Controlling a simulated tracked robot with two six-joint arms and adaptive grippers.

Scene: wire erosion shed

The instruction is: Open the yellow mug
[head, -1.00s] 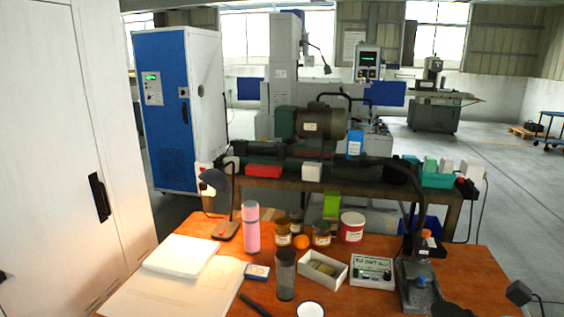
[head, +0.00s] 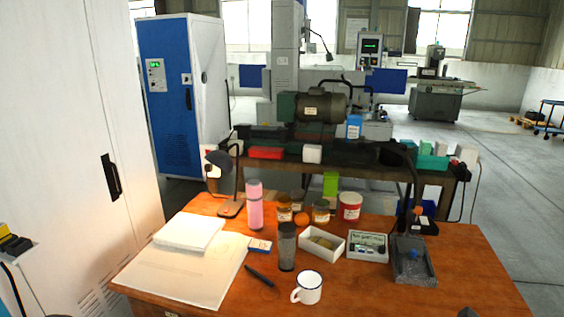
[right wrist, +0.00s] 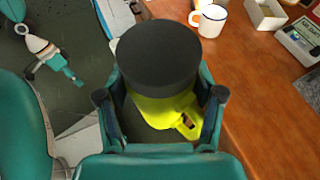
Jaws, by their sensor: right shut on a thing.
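The yellow mug (right wrist: 160,110) shows in the right wrist view with a wide dark round lid (right wrist: 158,55) on its top. The lid covers the mug's mouth. The mug's yellow handle points towards the lower right. My right gripper (right wrist: 160,95) is shut on the mug, one finger on each side, below the lid. The mug is held beside the orange table edge, above a dark floor. In the head view I cannot make out the mug; only a small dark shape shows at the bottom edge.
The orange table (head: 400,295) holds a white mug (head: 308,289), a dark tumbler (head: 287,247), a pink bottle (head: 255,207), a white open box (head: 322,244), a meter (head: 367,247) and a black pen (head: 259,276). The table's front right is clear.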

